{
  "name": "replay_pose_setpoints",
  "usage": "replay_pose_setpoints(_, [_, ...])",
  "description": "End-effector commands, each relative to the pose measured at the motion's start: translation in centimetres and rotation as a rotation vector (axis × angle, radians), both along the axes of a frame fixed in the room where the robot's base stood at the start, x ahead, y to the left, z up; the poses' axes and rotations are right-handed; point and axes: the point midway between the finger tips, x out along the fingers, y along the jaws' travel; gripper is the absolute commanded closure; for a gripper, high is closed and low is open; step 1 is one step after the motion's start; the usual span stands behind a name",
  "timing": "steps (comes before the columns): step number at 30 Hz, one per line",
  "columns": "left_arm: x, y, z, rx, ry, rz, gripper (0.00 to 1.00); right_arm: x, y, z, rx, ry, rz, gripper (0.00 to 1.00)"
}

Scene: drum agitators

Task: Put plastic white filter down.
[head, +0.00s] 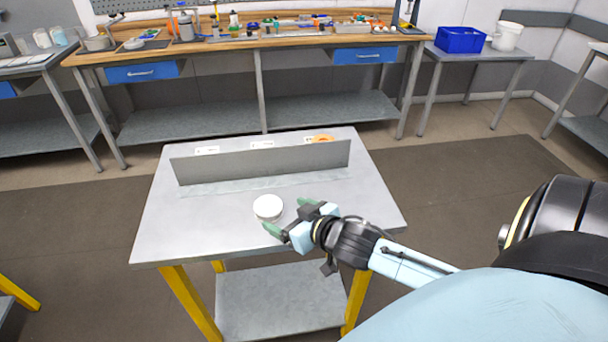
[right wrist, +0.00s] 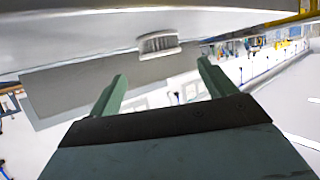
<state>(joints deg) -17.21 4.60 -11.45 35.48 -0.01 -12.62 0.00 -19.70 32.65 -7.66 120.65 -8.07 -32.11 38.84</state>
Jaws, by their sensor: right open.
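The white plastic filter (head: 268,207) is a short round piece with a flat white top. It rests upright on the grey metal tabletop (head: 180,232), in front of the upright metal divider. My right gripper (head: 289,216) is just to the right of it, with its green fingers spread and pointing toward it. In the right wrist view the filter (right wrist: 158,43) shows ridged sides and sits beyond the open fingertips (right wrist: 162,82), with a gap between. Nothing is held. My left gripper is not in view.
The tabletop left of the filter is clear. A workbench (head: 250,42) with tools, a blue bin (head: 460,40) and a white bucket (head: 507,36) stand behind.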

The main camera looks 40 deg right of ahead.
Motion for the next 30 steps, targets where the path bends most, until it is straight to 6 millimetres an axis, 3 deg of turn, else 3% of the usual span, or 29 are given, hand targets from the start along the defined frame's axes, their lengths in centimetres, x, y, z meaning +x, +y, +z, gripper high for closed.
replay_pose_setpoints(3, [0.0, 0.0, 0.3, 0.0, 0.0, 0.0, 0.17, -2.1, -0.1, 0.8, 0.001, 0.002, 0.0, 0.17])
replay_pose_setpoints(10, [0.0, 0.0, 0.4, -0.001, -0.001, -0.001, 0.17, -4.6, -0.2, 1.8, 0.0, 0.001, -0.001, 0.17])
replay_pose_setpoints(25, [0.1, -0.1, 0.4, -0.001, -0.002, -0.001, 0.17, -5.2, -0.2, 2.1, -0.002, 0.004, -0.004, 0.17])
replay_pose_setpoints(30, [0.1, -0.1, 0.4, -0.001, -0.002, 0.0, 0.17, -6.3, 0.0, 0.1, -0.026, 0.098, -0.045, 0.17])
